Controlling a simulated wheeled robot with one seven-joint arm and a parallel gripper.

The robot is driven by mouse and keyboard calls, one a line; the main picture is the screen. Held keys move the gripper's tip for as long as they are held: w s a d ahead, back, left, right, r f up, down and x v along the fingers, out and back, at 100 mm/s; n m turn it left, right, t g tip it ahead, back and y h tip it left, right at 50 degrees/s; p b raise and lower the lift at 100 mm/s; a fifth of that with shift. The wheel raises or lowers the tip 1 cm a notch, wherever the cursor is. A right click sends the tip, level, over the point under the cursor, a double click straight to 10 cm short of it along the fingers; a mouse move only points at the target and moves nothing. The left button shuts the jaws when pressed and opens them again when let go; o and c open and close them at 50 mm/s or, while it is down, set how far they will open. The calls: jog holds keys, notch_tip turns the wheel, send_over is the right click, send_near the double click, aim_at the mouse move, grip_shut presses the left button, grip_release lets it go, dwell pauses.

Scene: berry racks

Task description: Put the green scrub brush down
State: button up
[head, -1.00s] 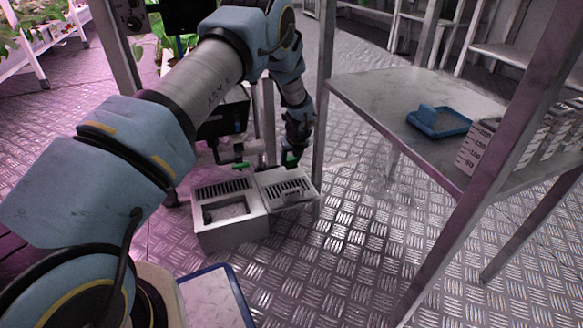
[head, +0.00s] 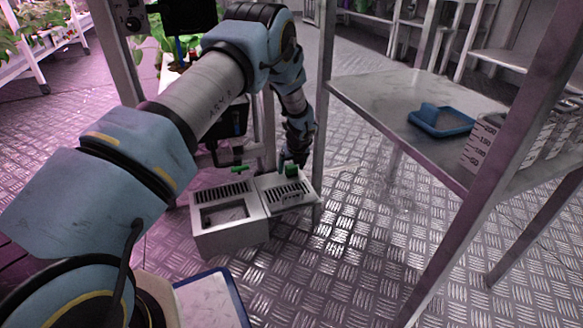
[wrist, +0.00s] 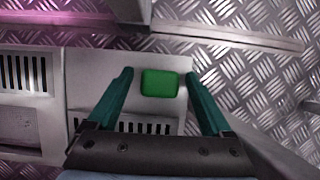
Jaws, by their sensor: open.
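The green scrub brush (head: 291,171) shows as a small green block at the slotted top of the right grey box (head: 281,198). In the wrist view the brush (wrist: 159,83) lies over a plain pale part of the box, beyond its slots. My gripper (wrist: 159,73) is open, with one teal finger on each side of the brush and a clear gap to both. In the head view my gripper (head: 294,160) is right by the brush, and its fingers are mostly hidden there.
A second grey box (head: 234,240) with slots and an opening adjoins on the left. A metal post (head: 320,120) stands close to the right of my gripper. A metal shelf (head: 375,95) holds a blue tray (head: 440,121). Another small green item (head: 238,169) shows behind the left box.

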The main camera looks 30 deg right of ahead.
jog(key=p+v, duration=0.5)
jog(key=v, duration=0.7)
jog(key=shift+r, duration=0.15)
